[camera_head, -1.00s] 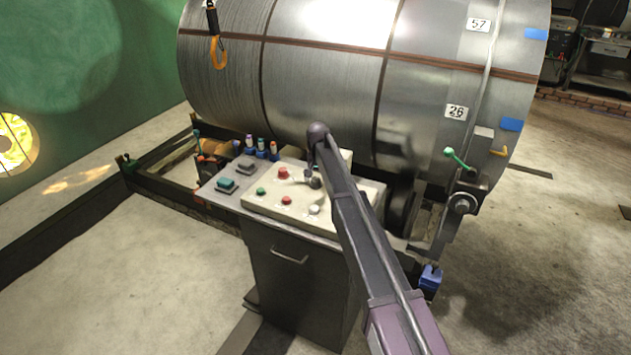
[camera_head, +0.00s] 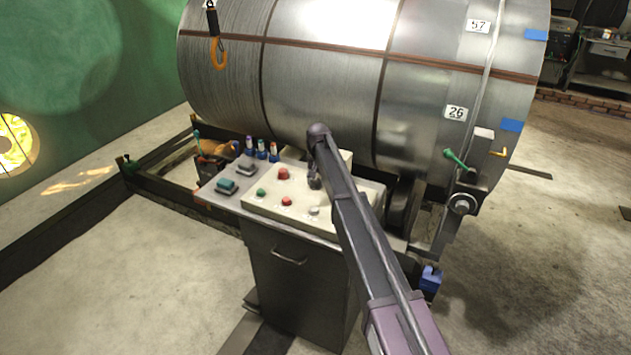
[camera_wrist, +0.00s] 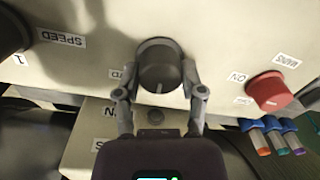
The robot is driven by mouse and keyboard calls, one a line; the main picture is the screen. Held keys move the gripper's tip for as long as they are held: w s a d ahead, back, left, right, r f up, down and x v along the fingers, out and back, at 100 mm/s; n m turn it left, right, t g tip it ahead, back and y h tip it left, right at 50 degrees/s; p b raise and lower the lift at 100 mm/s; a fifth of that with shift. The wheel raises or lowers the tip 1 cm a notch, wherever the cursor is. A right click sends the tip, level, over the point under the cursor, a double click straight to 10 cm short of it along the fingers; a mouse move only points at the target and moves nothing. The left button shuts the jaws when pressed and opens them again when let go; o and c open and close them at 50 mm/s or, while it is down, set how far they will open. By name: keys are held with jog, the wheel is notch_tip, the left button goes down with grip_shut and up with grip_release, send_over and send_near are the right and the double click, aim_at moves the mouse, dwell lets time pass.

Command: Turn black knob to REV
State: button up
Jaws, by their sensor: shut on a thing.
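The black knob (camera_wrist: 159,70) sits on the cream control panel (camera_head: 256,203). In the wrist view it is between my gripper's two fingers, with a pale pointer line on its face towards the lower middle. My gripper (camera_wrist: 160,85) is shut on the knob, a finger on each side. The label beside it is partly hidden by the left finger, and I cannot read REV. In the head view my gripper (camera_head: 314,180) reaches down over the panel, and my arm hides the knob.
A second dark knob (camera_wrist: 10,32) is near the SPEED label. Several pens (camera_head: 262,149) stand behind the panel's left part. A large metal drum (camera_head: 330,70) rises close behind it.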

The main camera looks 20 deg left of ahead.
jog(key=n, duration=0.4)
jog(key=shift+n, duration=1.6)
jog(key=shift+s, duration=0.1)
jog(key=o, duration=1.2)
jog(key=shift+c, duration=0.2)
